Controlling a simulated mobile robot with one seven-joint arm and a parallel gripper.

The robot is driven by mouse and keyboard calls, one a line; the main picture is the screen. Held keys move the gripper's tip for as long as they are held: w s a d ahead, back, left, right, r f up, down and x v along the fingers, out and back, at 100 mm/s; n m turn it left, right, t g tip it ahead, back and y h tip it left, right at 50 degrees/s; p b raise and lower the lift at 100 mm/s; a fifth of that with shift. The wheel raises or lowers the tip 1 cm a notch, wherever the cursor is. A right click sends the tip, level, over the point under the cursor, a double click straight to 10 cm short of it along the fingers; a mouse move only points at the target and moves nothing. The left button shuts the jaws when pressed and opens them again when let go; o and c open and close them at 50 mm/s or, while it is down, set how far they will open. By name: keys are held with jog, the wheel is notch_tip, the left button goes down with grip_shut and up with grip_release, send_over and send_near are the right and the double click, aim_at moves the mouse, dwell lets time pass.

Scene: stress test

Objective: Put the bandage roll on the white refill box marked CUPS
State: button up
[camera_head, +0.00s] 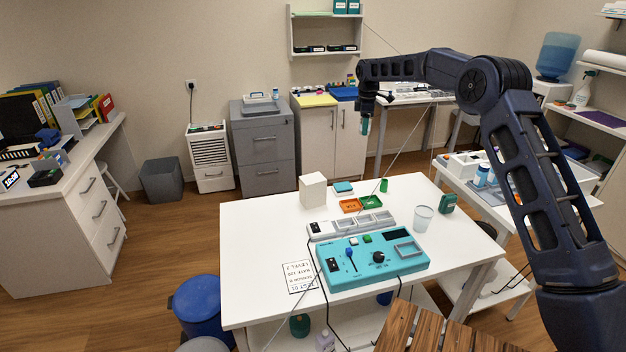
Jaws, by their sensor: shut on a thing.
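My gripper (367,112) hangs from the raised arm, pointing down, above and behind the white table. It is shut on a small teal item (365,126); I cannot tell from this view whether it is the bandage roll. A plain white box (313,190) stands upright at the back left of the table. No CUPS lettering shows on its visible faces, so I cannot tell whether it is the refill box. My gripper is to the right of this box and higher, apart from it in the picture.
The white table (255,235) also holds a teal control panel (370,262), orange (350,205) and green trays (371,201), a clear cup (423,218) and a green cylinder (384,185). The table's left part is clear.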

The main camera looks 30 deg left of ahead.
notch_tip(320, 180, up, 5)
jog(key=n, duration=0.2)
send_over(312, 178)
notch_tip(312, 178, down, 20)
jog(key=shift+d+r, duration=0.1)
jog(key=o, duration=0.9)
jog(key=shift+o, duration=0.2)
notch_tip(312, 178, up, 12)
jog(key=shift+d, duration=0.1)
